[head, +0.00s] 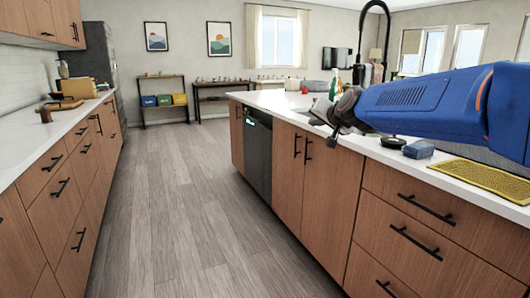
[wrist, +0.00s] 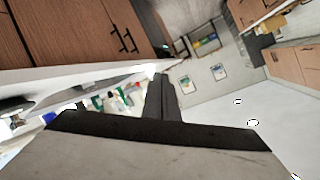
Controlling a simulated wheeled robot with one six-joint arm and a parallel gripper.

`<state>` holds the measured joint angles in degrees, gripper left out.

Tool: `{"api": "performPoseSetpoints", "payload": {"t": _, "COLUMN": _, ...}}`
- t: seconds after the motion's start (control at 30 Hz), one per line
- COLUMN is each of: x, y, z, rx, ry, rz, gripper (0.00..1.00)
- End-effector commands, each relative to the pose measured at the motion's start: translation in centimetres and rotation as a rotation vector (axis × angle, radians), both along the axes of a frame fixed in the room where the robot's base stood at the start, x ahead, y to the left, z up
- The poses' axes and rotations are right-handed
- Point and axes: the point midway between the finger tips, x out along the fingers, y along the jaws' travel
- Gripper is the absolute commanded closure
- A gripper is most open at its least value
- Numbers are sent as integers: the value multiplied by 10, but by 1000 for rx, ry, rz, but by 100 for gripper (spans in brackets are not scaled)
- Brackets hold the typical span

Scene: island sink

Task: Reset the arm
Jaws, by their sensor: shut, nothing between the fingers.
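My blue arm (head: 410,98) reaches in from the right over the island counter. My gripper (head: 333,138) is at its end, near the island's front edge, above the cabinet doors. Its fingers are shut with nothing between them. In the wrist view the dark gripper (wrist: 163,92) points away from the camera with its fingers together. The wrist picture is strongly tilted. The arm hides part of the sink area in the head view.
A black faucet (head: 374,12) and bottles stand behind my arm. The wooden floor (head: 190,200) is clear between the island and the left counter (head: 52,135).

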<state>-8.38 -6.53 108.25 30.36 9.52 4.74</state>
Motion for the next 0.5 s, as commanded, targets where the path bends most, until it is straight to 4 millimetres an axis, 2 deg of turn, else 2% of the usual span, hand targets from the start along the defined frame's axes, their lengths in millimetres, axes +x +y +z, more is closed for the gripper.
{"api": "performPoseSetpoints", "payload": {"t": 0.03, "x": -24, "y": -5, "z": -7, "rx": -27, "ry": 26, "rz": 16, "gripper": 100}}
{"api": "performPoseSetpoints", "payload": {"t": 0.27, "x": -124, "y": -27, "z": -55, "rx": -160, "ry": 163, "rz": 91, "gripper": 100}}
{"api": "performPoseSetpoints", "payload": {"t": 0.5, "x": -233, "y": -54, "z": -117, "rx": -296, "ry": 322, "rz": 153, "gripper": 100}}
